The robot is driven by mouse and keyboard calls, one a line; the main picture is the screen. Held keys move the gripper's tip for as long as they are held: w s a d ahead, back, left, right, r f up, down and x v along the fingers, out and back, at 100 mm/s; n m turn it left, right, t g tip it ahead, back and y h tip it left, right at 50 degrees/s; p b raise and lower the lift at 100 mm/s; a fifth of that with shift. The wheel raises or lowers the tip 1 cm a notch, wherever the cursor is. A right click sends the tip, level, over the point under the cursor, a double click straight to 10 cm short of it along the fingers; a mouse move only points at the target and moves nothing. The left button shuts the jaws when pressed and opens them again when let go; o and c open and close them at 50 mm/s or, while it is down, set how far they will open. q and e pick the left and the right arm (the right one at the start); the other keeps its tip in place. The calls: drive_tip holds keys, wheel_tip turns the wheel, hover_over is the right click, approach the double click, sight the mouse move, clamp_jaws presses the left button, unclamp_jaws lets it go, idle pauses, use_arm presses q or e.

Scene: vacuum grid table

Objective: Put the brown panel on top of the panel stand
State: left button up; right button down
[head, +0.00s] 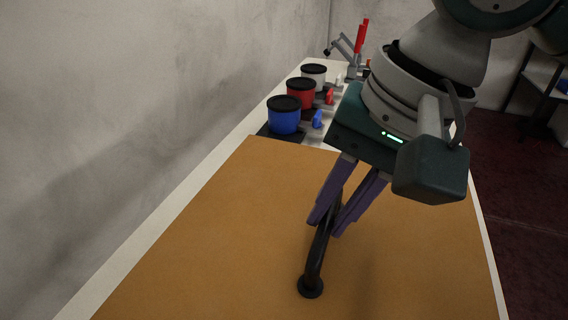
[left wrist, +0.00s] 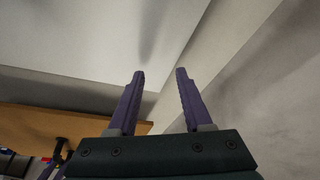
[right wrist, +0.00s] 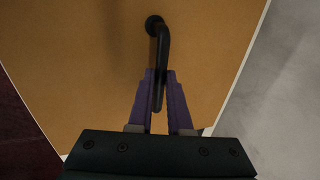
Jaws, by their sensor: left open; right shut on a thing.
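The brown panel (head: 215,235) is a large flat board with a black bar handle (head: 315,262) on its upper face. It fills the lower part of the head view and also shows in the right wrist view (right wrist: 80,60). My right gripper (head: 325,226) is shut on the handle, with a purple finger on each side of it. In the right wrist view the handle (right wrist: 163,45) runs between the fingers. My left gripper (left wrist: 160,75) is open and empty, seen only in its own wrist view. I cannot make out the panel stand in any view.
Blue (head: 284,115), red (head: 300,93) and white (head: 313,75) tubs with black lids stand beyond the panel's far edge on the white table (head: 190,188). A clamp-like device with red handles (head: 361,36) stands behind them. A grey wall (head: 110,100) runs along the left.

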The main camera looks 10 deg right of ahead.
sight(328, 236)
use_arm(q)
drive_tip(key=shift+f+b, duration=0.5)
drive_tip(key=shift+f, duration=0.05)
use_arm(e)
wheel_tip(328, 236, down, 4)
drive_tip(key=shift+f, duration=0.1)
use_arm(q)
drive_tip(key=shift+a, duration=0.1)
use_arm(e)
drive_tip(key=c, duration=1.3)
unclamp_jaws()
drive_tip(key=shift+f, duration=0.15)
drive_tip(key=o, duration=0.5)
drive_tip(key=shift+c, duration=0.2)
